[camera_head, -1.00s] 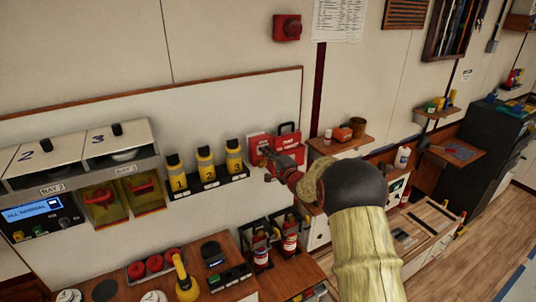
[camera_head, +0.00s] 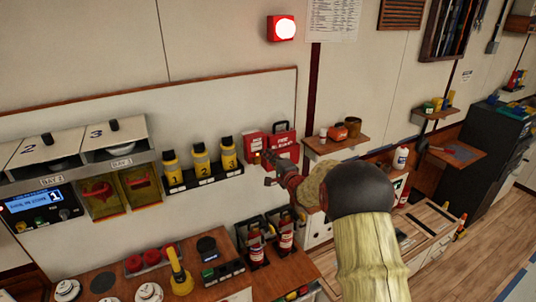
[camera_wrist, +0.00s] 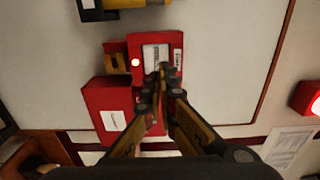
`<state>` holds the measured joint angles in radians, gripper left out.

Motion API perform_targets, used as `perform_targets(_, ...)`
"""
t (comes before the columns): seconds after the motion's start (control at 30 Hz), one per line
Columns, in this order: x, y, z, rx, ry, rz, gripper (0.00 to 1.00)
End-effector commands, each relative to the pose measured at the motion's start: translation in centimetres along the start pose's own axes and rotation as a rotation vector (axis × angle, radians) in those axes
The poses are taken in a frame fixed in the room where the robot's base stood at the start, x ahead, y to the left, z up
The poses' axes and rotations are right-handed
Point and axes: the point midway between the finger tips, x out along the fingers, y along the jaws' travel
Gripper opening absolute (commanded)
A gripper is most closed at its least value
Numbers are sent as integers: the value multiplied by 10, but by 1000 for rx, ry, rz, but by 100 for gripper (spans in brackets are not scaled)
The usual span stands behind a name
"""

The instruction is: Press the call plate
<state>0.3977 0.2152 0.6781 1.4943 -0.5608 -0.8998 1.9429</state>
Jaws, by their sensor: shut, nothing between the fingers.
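The call plate (camera_wrist: 155,54) is a white panel with print on the front of a red wall box (camera_wrist: 172,43). A small red light (camera_wrist: 135,62) glows on the box.
A red fire blanket case (camera_head: 285,135) hangs right beside the box. Yellow numbered cylinders (camera_head: 202,160) stand in a rack to the left. Two extinguishers (camera_head: 286,236) stand below, and a small wooden shelf (camera_head: 338,148) juts out at right.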

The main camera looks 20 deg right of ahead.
Motion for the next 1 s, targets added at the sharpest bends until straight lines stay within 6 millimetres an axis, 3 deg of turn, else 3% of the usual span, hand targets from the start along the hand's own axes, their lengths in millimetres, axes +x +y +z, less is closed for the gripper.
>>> perform_targets(0.3, -54, 0, 0, 0, 0, 0, 0)
perform_targets(0.5, -77, 1, 1, 1, -1, 1, 0)
perform_targets(1.0, -83, 1, 1, 0, -2, 0, 0)
